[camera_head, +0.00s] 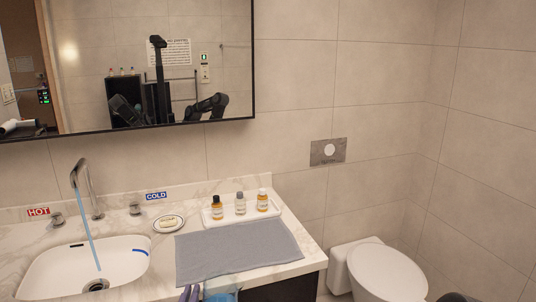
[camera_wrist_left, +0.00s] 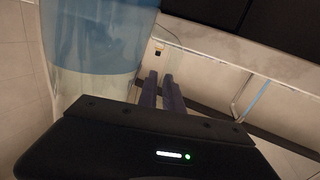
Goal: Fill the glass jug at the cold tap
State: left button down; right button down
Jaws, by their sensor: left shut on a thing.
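The tap (camera_head: 90,185) at the left of the counter runs; a blue stream falls from its spout into the white basin (camera_head: 50,268). The cold knob (camera_head: 135,208) sits beside the blue COLD label (camera_head: 156,196). My left gripper (camera_head: 190,293) is at the bottom edge of the head view, in front of the counter, shut. The glass jug (camera_head: 222,295) is beside it, mostly cut off, with blue water in it. In the left wrist view the jug (camera_wrist_left: 98,40) fills the upper left beside the gripper fingers (camera_wrist_left: 161,80). The grip on its handle is not clearly visible.
The hot knob (camera_head: 57,219) is by the HOT label (camera_head: 38,212). A soap dish (camera_head: 179,226), a grey towel (camera_head: 238,252) and a white tray (camera_head: 275,208) with small bottles occupy the counter. A toilet (camera_head: 385,275) stands at the right.

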aim_at(135, 206)
jog(key=k+u, duration=0.1)
jog(key=u, duration=1)
